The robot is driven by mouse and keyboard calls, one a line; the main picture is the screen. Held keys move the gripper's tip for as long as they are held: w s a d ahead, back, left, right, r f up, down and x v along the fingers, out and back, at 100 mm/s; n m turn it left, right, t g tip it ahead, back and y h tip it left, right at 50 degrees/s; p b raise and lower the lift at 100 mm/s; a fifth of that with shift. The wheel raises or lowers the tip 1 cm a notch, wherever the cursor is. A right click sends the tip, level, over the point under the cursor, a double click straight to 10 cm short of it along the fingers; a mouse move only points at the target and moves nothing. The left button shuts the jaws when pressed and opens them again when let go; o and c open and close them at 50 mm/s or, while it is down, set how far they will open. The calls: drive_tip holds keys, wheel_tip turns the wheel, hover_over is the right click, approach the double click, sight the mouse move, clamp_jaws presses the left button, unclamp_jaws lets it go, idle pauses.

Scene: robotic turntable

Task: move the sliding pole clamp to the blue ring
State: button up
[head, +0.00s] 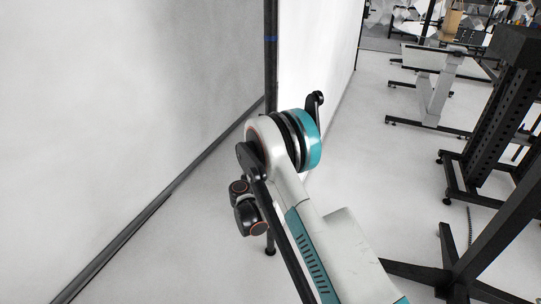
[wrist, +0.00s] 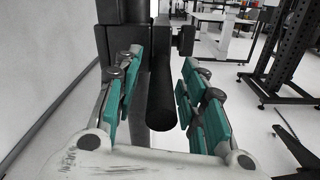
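The dark upright pole (head: 270,75) stands in front of the white wall panels in the head view. The blue ring (head: 271,38) is a thin band high on it. In the wrist view, the black sliding clamp (wrist: 122,45) sits around the pole (wrist: 122,10), with a side knob (wrist: 184,41) at right. Its black cylindrical handle (wrist: 161,100) points toward my wrist. My gripper (wrist: 160,88) is open, with teal-padded fingers on either side of the handle; a gap shows at left, and contact at right is unclear. In the head view my arm hides the gripper and most of the clamp.
White wall panels (head: 130,110) stand close at left and behind the pole. Black stands (head: 500,110) and a white-topped table (head: 435,60) are at right. Open pale floor (head: 375,170) lies between my arm and the stands.

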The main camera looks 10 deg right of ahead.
drive_tip(key=shift+w+d, duration=0.1)
drive_tip(key=shift+c, duration=0.6)
clamp_jaws()
wheel_tip(320, 180, up, 35)
drive_tip(key=p, duration=1.4)
drive_tip(key=shift+o, duration=0.6)
unclamp_jaws()
drive_tip(key=shift+f, duration=0.1)
drive_tip(key=v, duration=1.2)
